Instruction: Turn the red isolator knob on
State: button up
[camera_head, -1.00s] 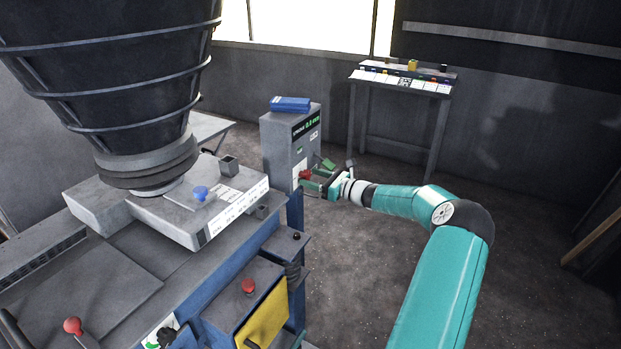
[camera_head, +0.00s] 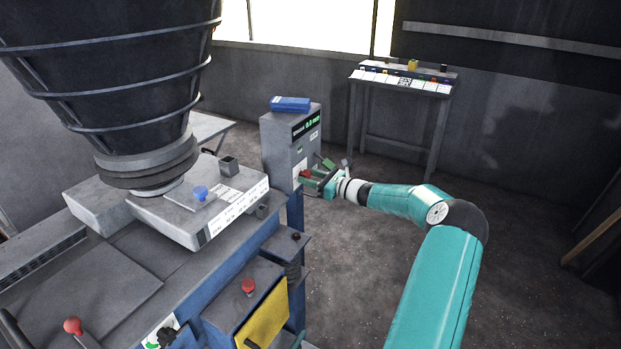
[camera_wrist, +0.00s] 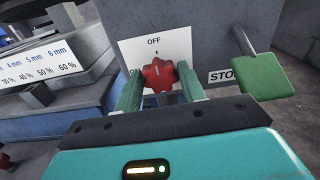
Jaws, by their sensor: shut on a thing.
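The red isolator knob (camera_wrist: 158,75) sits on a white plate (camera_wrist: 140,48) on the front of a grey control box (camera_head: 283,150). In the wrist view the plate reads "OFF" above the knob, and an "ON" label at its left is partly hidden by a finger. A small mark shows under "OFF". My gripper (camera_wrist: 160,86) is shut on the knob, with one green finger on each side. In the head view my gripper (camera_head: 312,178) is at the box's front, and the red knob (camera_head: 305,173) shows just by the fingers.
A green paddle (camera_wrist: 264,82) sticks out right of the knob, close to my right finger, beside a "STOP" label (camera_wrist: 224,76). A blue object (camera_head: 290,104) lies on the box. The blue-framed machine (camera_head: 215,290) stands at the left. Floor at the right is clear.

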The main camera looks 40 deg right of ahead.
jog(key=n, duration=0.8)
jog(key=shift+n, duration=0.3)
jog(key=n, duration=0.8)
jog(key=shift+n, duration=0.6)
jog(key=o, duration=0.9)
jog(key=shift+o, duration=0.2)
jog(key=shift+s, duration=0.1)
